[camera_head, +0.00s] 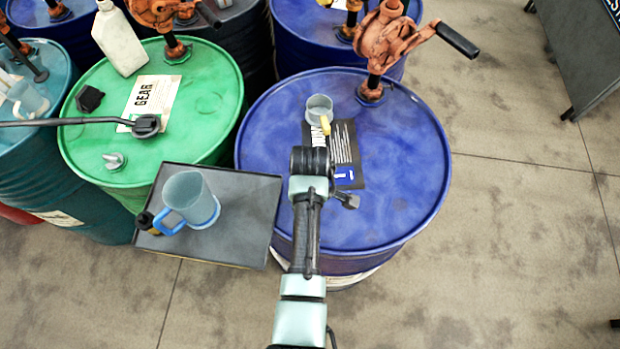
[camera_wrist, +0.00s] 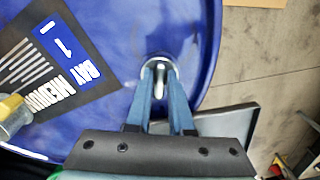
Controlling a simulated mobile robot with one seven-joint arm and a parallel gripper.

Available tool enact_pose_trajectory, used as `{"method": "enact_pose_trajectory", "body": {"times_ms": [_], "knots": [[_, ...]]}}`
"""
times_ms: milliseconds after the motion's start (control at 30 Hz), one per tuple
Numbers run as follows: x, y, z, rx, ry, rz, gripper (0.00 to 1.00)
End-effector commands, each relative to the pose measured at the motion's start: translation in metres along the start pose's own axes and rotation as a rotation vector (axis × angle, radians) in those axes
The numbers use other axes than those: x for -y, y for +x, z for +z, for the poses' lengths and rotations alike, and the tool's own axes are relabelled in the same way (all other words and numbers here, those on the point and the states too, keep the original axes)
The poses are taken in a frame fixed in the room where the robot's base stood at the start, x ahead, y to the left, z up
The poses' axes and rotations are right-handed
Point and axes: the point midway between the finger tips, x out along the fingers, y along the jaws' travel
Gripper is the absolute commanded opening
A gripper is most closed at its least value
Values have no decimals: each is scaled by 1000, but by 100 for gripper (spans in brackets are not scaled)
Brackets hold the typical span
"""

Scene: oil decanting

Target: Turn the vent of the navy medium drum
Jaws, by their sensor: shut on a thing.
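The navy medium drum (camera_head: 400,190) stands upright in front of me, with a dark label (camera_head: 348,155) on its top. The label also shows in the wrist view (camera_wrist: 62,58), reading MEDIUM and BAY 1. The vent (camera_wrist: 160,73) is a small pale metal fitting near the drum's rim in the wrist view. My gripper (camera_wrist: 161,78) is shut on it, with one blue finger on each side. In the head view my arm covers the vent and the fingertips.
A dark tray (camera_head: 240,215) at left holds a blue-handled jug (camera_head: 190,200). A green drum (camera_head: 210,95) is beyond it. Floor at right is clear.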

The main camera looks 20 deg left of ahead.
Motion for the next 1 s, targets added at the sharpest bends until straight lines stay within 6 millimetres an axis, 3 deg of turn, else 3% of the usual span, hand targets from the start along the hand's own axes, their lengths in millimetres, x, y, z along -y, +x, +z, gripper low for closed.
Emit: {"method": "enact_pose_trajectory", "body": {"times_ms": [367, 1000], "knots": [[1, -1, 0, 1, 93, -3, 0], [4, -2, -1, 1, 659, -1, 0]]}}
